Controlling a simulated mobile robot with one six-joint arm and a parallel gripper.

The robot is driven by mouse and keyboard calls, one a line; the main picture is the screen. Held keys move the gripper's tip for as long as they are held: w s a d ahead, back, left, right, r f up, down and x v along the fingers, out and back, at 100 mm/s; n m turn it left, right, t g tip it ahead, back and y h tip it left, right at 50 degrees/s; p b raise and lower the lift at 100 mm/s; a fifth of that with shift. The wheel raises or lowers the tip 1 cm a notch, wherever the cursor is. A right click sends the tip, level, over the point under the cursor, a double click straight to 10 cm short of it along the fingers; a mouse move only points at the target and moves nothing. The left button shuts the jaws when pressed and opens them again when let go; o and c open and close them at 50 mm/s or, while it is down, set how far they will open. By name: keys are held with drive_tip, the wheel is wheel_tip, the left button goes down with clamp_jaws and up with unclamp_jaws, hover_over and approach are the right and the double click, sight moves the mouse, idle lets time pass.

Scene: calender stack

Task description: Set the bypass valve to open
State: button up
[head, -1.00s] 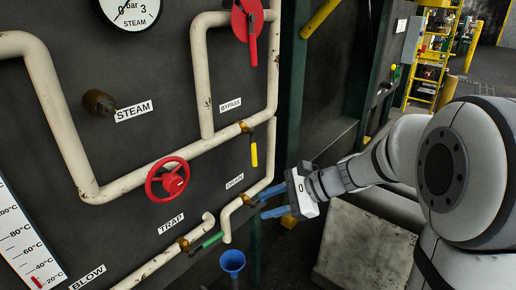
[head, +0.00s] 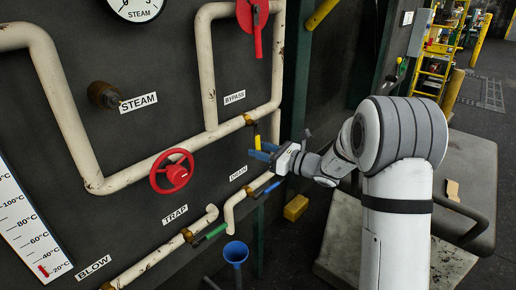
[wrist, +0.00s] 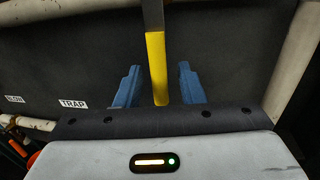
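The bypass valve (head: 249,119) is a brass fitting on the cream pipe, below and right of the BYPASS label (head: 234,97). Its yellow lever (head: 257,141) hangs down, across the run of the pipe. In the wrist view the yellow lever (wrist: 157,68) comes down between the two blue fingers of my gripper (wrist: 159,86), with a gap on each side. In the head view my gripper (head: 262,151) is at the lever's lower end, and its fingers partly hide that end. My gripper is open.
A red handwheel (head: 172,171) is left of my gripper. The blue drain lever (head: 267,188) is just below it, and the green trap lever (head: 214,231) is lower left. A blue funnel (head: 236,252) stands below. A red lever (head: 257,32) is above.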

drive_tip(key=shift+w+a, duration=0.25)
drive_tip(key=shift+a, duration=0.3)
clamp_jaws()
